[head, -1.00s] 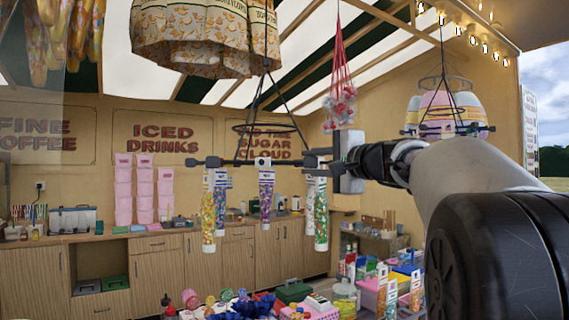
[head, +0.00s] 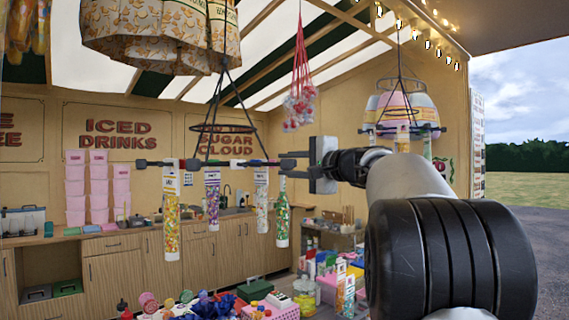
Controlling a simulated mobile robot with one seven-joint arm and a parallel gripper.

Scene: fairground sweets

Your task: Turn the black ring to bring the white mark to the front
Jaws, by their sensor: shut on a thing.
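The black ring (head: 205,163) hangs by black rods from the canopy and shows nearly edge-on in the head view. A white patch (head: 237,162), which looks like the white mark, sits a little right of the ring's middle. I cannot tell for sure whether it is on the near side. Tubes of sweets hang from the ring: a yellow one (head: 171,215), a purple one (head: 212,198), a mixed one (head: 261,205) and a green one (head: 282,220). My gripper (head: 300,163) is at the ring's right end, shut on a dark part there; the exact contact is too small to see.
A smaller black hoop (head: 228,128) is above the ring. A patterned cloth canopy (head: 165,35) hangs higher up. A red net (head: 299,100) hangs behind my gripper, and a second hanging rack (head: 400,130) is to the right. A crowded counter of sweets (head: 200,305) lies below.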

